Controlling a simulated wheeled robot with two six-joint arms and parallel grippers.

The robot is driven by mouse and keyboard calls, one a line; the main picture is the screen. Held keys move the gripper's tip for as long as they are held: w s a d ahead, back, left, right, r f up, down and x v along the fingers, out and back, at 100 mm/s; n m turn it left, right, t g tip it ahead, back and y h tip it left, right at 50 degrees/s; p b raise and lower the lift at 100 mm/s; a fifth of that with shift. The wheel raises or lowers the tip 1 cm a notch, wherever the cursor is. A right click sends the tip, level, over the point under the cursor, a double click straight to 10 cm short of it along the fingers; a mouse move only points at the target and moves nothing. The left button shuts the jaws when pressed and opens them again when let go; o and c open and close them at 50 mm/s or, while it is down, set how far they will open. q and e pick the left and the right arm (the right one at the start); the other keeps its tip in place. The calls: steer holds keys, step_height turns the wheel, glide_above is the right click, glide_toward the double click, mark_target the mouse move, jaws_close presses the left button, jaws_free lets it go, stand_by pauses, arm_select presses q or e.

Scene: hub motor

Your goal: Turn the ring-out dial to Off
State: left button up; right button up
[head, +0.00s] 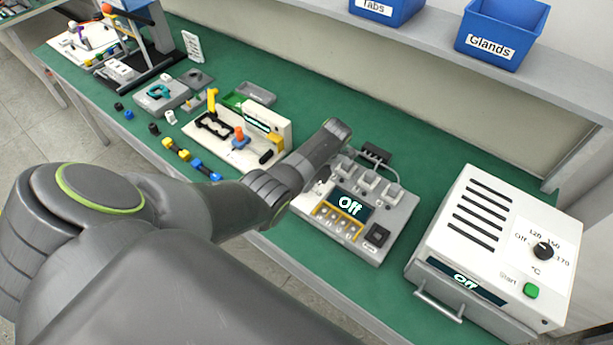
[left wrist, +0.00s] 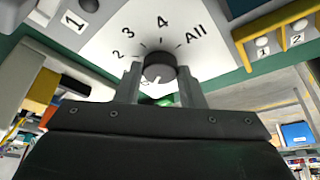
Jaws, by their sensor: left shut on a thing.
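The ring-out dial (left wrist: 159,67) is a dark round knob on a light panel in the left wrist view. Labels 2, 3, 4 and All show around it. A small white mark shows low on the knob, partly hidden; I cannot tell which setting it points to. My left gripper (left wrist: 161,75) is shut on the knob, one finger on each side. In the head view my left arm reaches over the ring-out box (head: 377,243), hiding the dial and the fingers. My right gripper is not in view.
A white oven (head: 480,220) with its own dial (head: 543,250) and green Start button (head: 531,290) stands to the right. Left of the box is a fixture board (head: 240,158) with small coloured parts nearby. Blue bins (head: 503,32) sit on the shelf above. The green bench between box and oven is clear.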

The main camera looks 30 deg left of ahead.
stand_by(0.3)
arm_select(q)
steer(key=o, duration=1)
steer(key=shift+r, duration=0.1)
steer(key=shift+p+v, duration=1.55)
steer(key=shift+v, duration=7.1)
